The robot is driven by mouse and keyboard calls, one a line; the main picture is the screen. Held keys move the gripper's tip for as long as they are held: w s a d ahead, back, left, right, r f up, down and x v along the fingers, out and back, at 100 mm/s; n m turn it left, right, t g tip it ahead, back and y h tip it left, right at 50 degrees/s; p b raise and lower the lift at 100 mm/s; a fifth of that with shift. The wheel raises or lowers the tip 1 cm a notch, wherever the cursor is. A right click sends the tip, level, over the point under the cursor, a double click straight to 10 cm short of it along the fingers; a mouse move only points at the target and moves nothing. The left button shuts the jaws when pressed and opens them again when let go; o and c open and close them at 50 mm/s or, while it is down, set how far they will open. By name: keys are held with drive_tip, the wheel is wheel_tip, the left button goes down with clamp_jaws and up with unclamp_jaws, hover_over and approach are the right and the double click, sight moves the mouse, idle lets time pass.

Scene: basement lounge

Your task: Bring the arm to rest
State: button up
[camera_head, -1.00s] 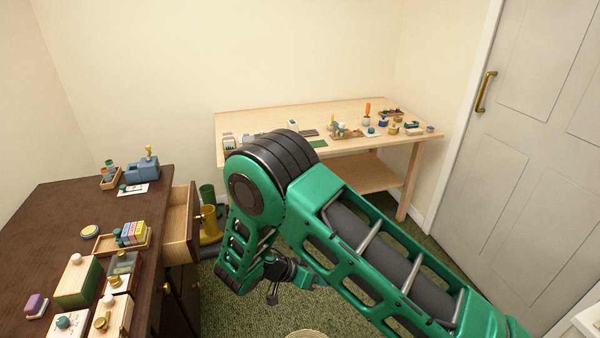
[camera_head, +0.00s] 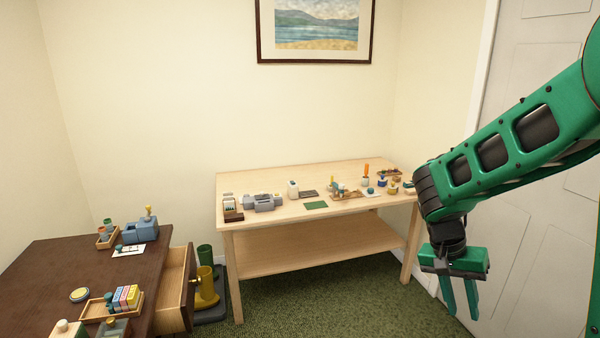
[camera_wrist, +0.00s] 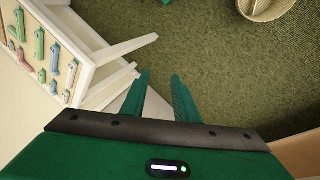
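My green arm reaches in from the right side of the head view, bent at a black wrist joint. My gripper (camera_head: 460,298) hangs pointing down in front of the white door, to the right of the light wooden table (camera_head: 290,218). Its two green fingers are apart with nothing between them. In the wrist view my gripper (camera_wrist: 160,90) also shows open and empty, with green carpet (camera_wrist: 205,50) beyond the fingertips.
A dark cabinet (camera_head: 60,265) with an open drawer (camera_head: 178,290) stands at the left. Yellow and green boots (camera_head: 206,288) stand beside it. The wrist view shows a round basket (camera_wrist: 265,8) and a pale rack (camera_wrist: 90,45) with colored items. Carpet between is clear.

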drive_tip(key=s+d+r+n+y, duration=0.1)
drive_tip(key=s+d+r+y, duration=0.1)
drive_tip(key=s, duration=0.8)
drive_tip(key=s+d+r+n+t+y, duration=0.1)
drive_tip(key=s+d+r+y, duration=0.1)
drive_tip(key=s, duration=0.8)
drive_tip(key=shift+s+d+r+t, duration=0.35)
drive_tip(key=shift+d+r, duration=0.2)
drive_tip(key=shift+r, duration=0.75)
drive_tip(key=shift+s, duration=0.1)
